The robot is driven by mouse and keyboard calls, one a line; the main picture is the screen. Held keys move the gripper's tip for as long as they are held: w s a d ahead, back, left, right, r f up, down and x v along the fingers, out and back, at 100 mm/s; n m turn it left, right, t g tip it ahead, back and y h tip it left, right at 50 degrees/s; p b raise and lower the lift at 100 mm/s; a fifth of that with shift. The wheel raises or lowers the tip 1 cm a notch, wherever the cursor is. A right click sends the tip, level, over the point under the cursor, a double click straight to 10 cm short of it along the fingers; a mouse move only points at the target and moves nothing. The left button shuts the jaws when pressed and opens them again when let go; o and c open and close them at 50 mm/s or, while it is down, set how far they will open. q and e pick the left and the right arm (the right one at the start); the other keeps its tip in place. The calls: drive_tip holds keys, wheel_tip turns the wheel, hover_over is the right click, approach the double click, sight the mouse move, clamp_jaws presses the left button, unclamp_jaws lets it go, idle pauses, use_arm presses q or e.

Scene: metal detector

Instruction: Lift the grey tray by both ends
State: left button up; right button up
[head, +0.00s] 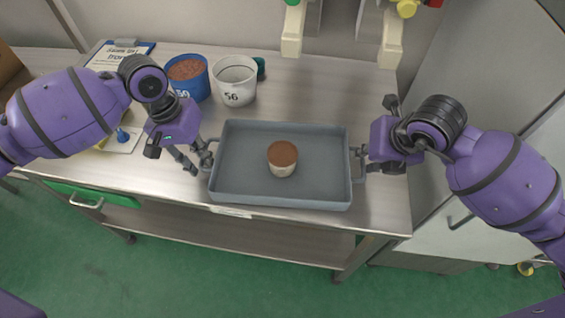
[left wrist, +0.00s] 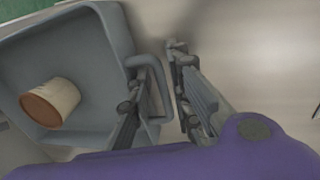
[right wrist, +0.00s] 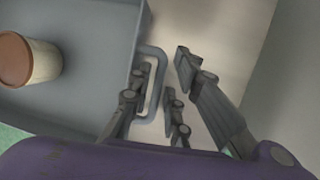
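The grey tray (head: 235,185) sits on the metal workbench with a handle at each end. A white cup with a brown top (head: 282,160) stands inside it; it also shows in the left wrist view (left wrist: 50,103) and the right wrist view (right wrist: 28,60). My left gripper (head: 203,160) is at the left handle, open, with one finger inside the handle loop (left wrist: 160,85) and the other outside it. My right gripper (head: 362,160) is at the right handle (right wrist: 153,85), also open, with its fingers on either side of the handle bar. Neither gripper is closed on a handle.
A blue bucket (head: 190,80) with brown contents and a white bucket marked 56 (head: 236,85) stand behind the tray. A clipboard (head: 120,55) lies at the back left. A grey cabinet (head: 455,90) stands right of the workbench (head: 330,90).

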use_arm(q)
drive_tip(key=shift+d+f, duration=0.1)
drive_tip(key=shift+f, duration=0.55)
use_arm(e)
drive_tip(key=shift+w+a+f, duration=0.1)
drive_tip(key=shift+w+f, duration=0.2)
drive_tip(key=shift+f, duration=0.3)
use_arm(q)
clamp_jaws()
use_arm(e)
clamp_jaws()
use_arm(q)
drive_tip(key=shift+r, duration=0.1)
